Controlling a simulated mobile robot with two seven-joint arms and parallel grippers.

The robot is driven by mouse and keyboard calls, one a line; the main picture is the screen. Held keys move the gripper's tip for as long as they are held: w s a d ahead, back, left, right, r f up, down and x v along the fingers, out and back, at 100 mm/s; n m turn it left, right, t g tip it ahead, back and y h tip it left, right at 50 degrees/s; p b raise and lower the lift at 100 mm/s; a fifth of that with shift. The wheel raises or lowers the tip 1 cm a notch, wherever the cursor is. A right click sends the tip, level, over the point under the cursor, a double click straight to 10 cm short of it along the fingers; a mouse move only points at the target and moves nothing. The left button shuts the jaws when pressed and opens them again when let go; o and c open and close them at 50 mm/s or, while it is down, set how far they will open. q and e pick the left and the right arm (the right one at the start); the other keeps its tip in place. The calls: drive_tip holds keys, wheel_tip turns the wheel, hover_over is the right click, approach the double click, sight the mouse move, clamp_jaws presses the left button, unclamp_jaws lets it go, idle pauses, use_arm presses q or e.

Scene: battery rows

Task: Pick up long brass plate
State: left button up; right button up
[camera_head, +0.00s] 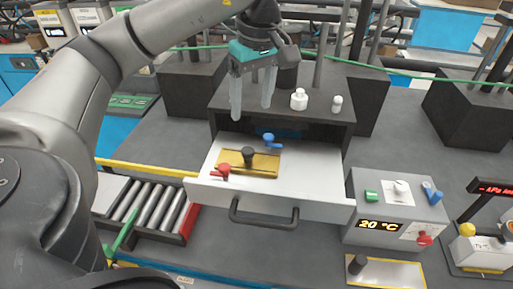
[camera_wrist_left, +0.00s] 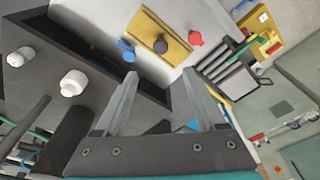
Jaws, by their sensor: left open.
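The long brass plate (camera_head: 262,161) lies flat in the open white drawer (camera_head: 300,195). A black knob (camera_head: 248,153) stands up from its middle. A blue knob (camera_head: 269,138) is at its far edge and a red knob (camera_head: 223,170) at its near left end. My left gripper (camera_head: 251,110) is open and empty, above the dark cabinet's top front edge, behind and above the plate. In the left wrist view the plate (camera_wrist_left: 178,50) shows beyond the open fingers (camera_wrist_left: 160,75), apart from them. My right gripper is not in view.
Two white knobbed pieces (camera_head: 299,99) (camera_head: 337,104) stand on the cabinet top (camera_head: 320,118). The drawer handle (camera_head: 264,217) sticks out in front. A grey control box (camera_head: 385,215) reading 20 °C is right of the drawer; a roller rack (camera_head: 147,205) is left.

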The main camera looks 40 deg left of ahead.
use_arm(q)
hover_over(248, 149)
drive_tip(key=f, duration=0.8)
drive_tip(key=shift+s+d+f, duration=0.2)
drive_tip(key=shift+s+d, duration=0.05)
drive_tip(key=shift+d, duration=0.05)
drive_tip(key=shift+w+a+f, duration=0.1)
drive_tip(key=shift+a+f, duration=0.05)
drive_tip(key=shift+f, duration=1.3)
drive_tip(key=shift+w+a+f, duration=0.1)
drive_tip(key=shift+f, duration=1.35)
clamp_jaws()
drive_tip(key=shift+r, duration=0.1)
